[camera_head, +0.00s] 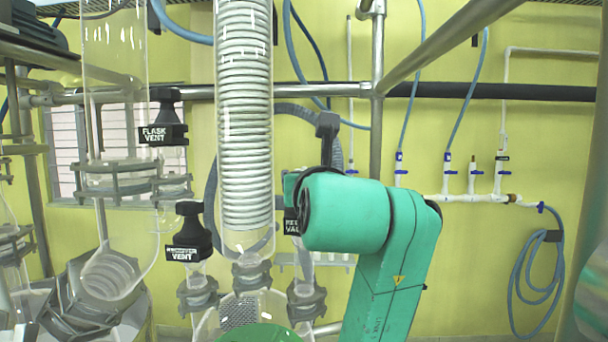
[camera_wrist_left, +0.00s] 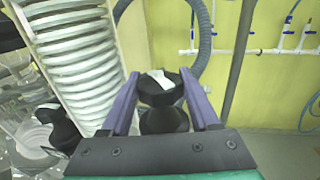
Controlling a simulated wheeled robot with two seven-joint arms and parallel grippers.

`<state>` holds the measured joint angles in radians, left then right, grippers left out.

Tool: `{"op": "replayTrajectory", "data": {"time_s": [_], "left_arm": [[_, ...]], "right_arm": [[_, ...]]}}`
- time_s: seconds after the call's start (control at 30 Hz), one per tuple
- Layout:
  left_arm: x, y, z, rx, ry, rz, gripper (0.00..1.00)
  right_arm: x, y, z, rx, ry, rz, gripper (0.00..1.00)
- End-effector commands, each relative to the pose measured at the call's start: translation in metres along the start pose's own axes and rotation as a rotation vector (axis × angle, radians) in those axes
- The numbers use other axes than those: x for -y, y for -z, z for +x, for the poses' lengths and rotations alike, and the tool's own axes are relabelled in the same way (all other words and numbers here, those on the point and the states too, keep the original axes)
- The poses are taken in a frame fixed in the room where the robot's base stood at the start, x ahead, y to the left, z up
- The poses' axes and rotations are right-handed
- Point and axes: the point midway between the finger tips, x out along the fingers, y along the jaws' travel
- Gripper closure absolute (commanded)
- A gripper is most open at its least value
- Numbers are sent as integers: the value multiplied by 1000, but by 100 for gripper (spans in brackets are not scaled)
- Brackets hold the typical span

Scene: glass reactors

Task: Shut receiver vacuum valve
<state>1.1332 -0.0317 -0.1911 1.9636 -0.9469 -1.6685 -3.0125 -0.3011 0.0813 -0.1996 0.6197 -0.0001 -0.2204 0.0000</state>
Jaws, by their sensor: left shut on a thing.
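The receiver vacuum valve (camera_head: 291,222) shows only its partly covered black label in the head view. My teal left arm hides most of it. In the left wrist view its black knob (camera_wrist_left: 160,92), with a white mark on top, sits between the purple fingers of my left gripper (camera_wrist_left: 159,78). The gripper is shut on this knob. The fingers are hidden behind my wrist in the head view. Whether the valve is turned open or closed cannot be told. My right gripper is not in view.
The glass coil condenser (camera_head: 245,120) stands just left of the valve. The flask vent valve (camera_head: 165,118) and another black vent valve (camera_head: 189,232) are farther left. A grey corrugated hose (camera_head: 300,112) curves behind the valve. A metal upright (camera_head: 376,110) stands close behind my arm.

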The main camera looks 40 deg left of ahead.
Motion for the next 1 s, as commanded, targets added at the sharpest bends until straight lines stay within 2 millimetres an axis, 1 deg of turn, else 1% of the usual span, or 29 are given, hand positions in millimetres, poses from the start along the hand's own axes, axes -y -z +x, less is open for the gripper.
{"op": "replayTrajectory", "data": {"time_s": [0.03,0.3,0.5,0.73,1.0], "left_arm": [[-3,-5,0,14,36,-1,94],[-2,-2,0,9,273,-3,94],[-2,-2,0,7,405,-5,94],[-1,-1,0,4,491,-6,94],[0,-1,1,1,519,-7,94]], "right_arm": [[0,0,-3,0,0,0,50],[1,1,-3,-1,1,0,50],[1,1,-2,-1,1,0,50],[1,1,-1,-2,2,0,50],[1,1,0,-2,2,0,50]]}}
